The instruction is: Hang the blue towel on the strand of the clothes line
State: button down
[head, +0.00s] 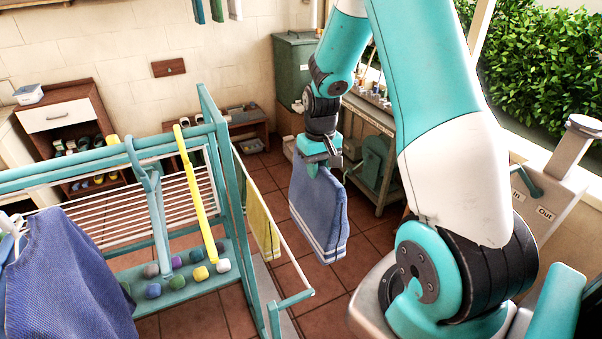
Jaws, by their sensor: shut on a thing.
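My gripper (322,163) is shut on the blue towel (318,212), holding it by its top edge. The towel hangs down freely in the middle of the view, with white stripes near its lower hem. A pale strand (290,255) runs along the right side of a teal frame (222,180), ending at a short teal bar. A yellow cloth (258,220) hangs by this strand. The blue towel appears just right of the strand and apart from it in the picture; the exact depth between them is hard to tell.
A white slatted rack (130,215) stands inside the teal frame, with coloured balls (175,283) on a ledge below. A dark blue garment (65,275) hangs at left. A shelf (372,115) stands behind the towel. Tiled floor (325,305) lies open below it.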

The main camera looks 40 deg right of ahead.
jog(key=s+d, duration=0.2)
jog(key=d, duration=0.6)
jog(key=shift+r, duration=0.25)
jog(key=shift+s, duration=0.1)
